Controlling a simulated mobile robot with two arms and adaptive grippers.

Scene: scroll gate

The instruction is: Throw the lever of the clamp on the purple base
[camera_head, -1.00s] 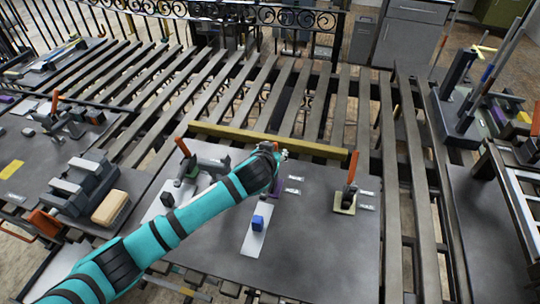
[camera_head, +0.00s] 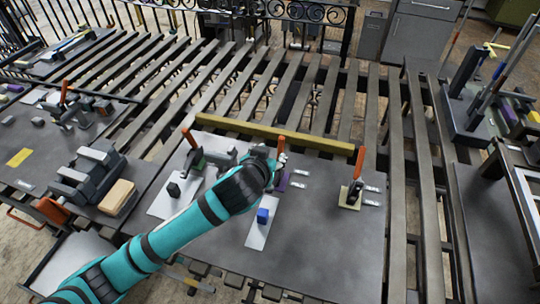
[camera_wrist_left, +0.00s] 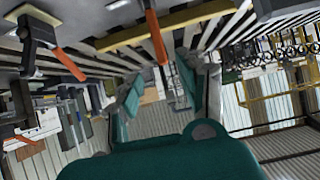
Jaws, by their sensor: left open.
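The clamp on the purple base (camera_head: 283,184) is mostly hidden behind my left gripper in the head view. Its orange lever (camera_head: 281,146) stands upright just right of the gripper. My left gripper (camera_head: 268,158) is at the clamp, its fingers mostly hidden in that view. In the left wrist view the open teal fingers (camera_wrist_left: 160,84) are spread apart, and an orange lever (camera_wrist_left: 156,38) shows between and above them. I cannot tell whether a finger touches it. The right gripper is not in view.
A clamp with an orange lever (camera_head: 360,160) stands on a pale yellow base at right; another orange-levered clamp (camera_head: 190,138) is at left. A blue block (camera_head: 262,215) and a black block (camera_head: 173,190) sit on white strips. A yellow bar (camera_head: 275,133) runs behind. The front right plate is clear.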

